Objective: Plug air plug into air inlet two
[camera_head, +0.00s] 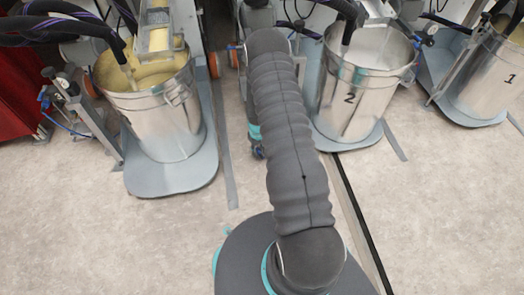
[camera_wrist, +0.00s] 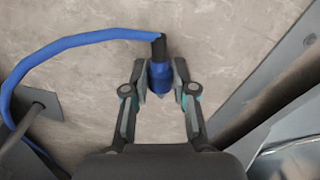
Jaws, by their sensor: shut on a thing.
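In the wrist view my gripper (camera_wrist: 160,80) is shut on a blue air plug (camera_wrist: 161,72) with a dark end. A blue hose (camera_wrist: 75,41) curves from the plug's end to the left and down. The plug is over pale floor, and no inlet shows in front of it. The bucket marked 2 (camera_head: 349,98) stands to the right of the arm. I cannot make out air inlet two in either view.
A bucket of yellow coating (camera_head: 165,125) stands on a grey base at left, and the bucket marked 1 (camera_head: 505,80) at far right. In the wrist view a grey metal edge (camera_wrist: 240,85) is close on the right and a post (camera_wrist: 38,108) on the left. Open floor (camera_head: 90,245) lies in front.

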